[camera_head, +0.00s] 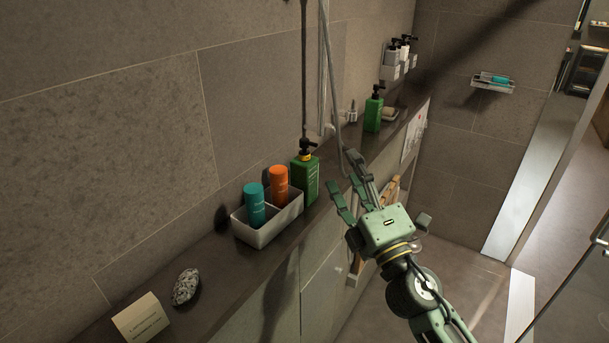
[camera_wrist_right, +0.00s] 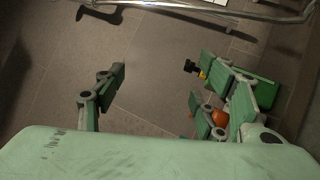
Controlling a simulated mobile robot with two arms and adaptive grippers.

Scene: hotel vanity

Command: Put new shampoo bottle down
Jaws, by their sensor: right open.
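A green pump bottle (camera_head: 306,180) with a black pump and yellow collar stands upright on the wall ledge, beside the right end of a white caddy (camera_head: 262,236). A second green pump bottle (camera_head: 373,113) stands farther along the ledge. I cannot tell which one is the new shampoo. My right gripper (camera_head: 346,174) is open and empty, to the right of the nearer bottle and apart from it. In the right wrist view, the open right gripper (camera_wrist_right: 160,85) has bare floor between its fingers. A green bottle (camera_wrist_right: 264,92) shows partly hidden behind the right-hand finger. My left gripper is not in view.
The caddy holds a teal bottle (camera_head: 254,206) and an orange bottle (camera_head: 279,186). A speckled stone (camera_head: 186,286) and a cream card (camera_head: 142,317) are at the near end of the ledge. Dispensers (camera_head: 398,58) hang at the back. A thin shower hose (camera_head: 329,80) hangs by the wall.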

